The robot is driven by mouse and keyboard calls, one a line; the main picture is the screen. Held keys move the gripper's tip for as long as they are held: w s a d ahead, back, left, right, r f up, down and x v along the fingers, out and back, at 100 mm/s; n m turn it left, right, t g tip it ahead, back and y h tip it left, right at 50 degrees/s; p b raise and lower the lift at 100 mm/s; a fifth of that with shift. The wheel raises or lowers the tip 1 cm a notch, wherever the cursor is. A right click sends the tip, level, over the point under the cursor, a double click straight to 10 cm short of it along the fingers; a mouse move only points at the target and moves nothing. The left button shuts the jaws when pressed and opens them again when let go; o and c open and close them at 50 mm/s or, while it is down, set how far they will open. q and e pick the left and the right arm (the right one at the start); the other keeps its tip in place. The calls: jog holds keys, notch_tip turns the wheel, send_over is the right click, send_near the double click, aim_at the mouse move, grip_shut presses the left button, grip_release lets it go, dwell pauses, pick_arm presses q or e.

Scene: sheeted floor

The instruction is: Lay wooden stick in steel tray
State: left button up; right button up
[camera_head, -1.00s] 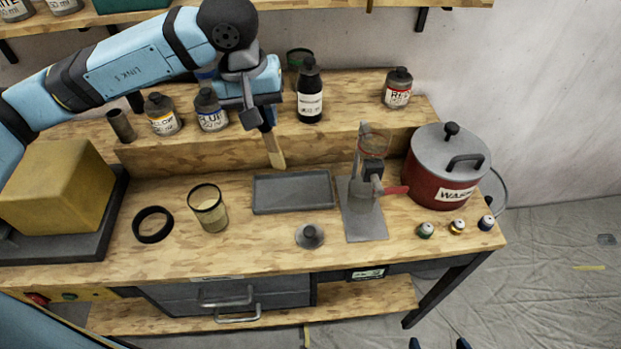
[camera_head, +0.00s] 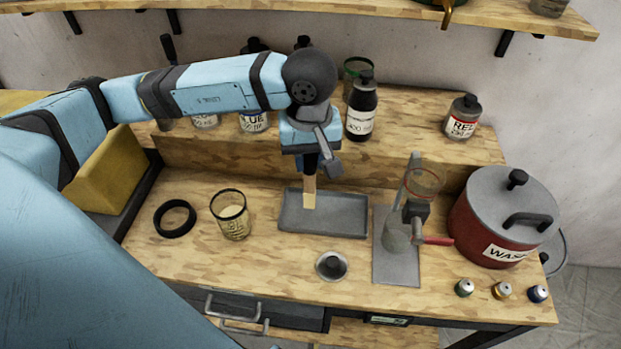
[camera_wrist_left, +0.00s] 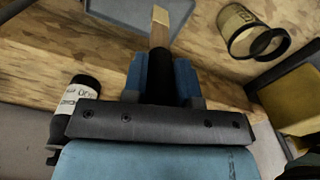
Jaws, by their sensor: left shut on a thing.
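The wooden stick (camera_head: 310,190) is pale and flat, with a dark upper part. My left gripper (camera_head: 308,162) is shut on that dark part and holds the stick pointing down. In the head view its lower end overlaps the left back part of the steel tray (camera_head: 345,229), a shallow grey rectangle on the bench. I cannot tell whether the tip touches the tray. In the left wrist view the stick (camera_wrist_left: 160,25) comes out between the blue fingers (camera_wrist_left: 160,75), with the tray (camera_wrist_left: 110,10) beyond. My right gripper is not in view.
A glass jar (camera_head: 231,214) and black ring (camera_head: 175,218) stand left of the tray. A small round metal piece (camera_head: 331,265) lies in front. A burner stand (camera_head: 397,265) and red pot (camera_head: 490,225) are right. Bottles (camera_head: 361,110) line the raised shelf behind.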

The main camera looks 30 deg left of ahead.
aim_at(310, 180)
pick_arm(q)
notch_tip(310, 180, down, 2)
jog(key=shift+f, duration=0.15)
jog(key=shift+f+p, duration=0.35)
jog(key=shift+f, duration=1.95)
jog(key=shift+f, duration=0.1)
jog(key=o, duration=0.9)
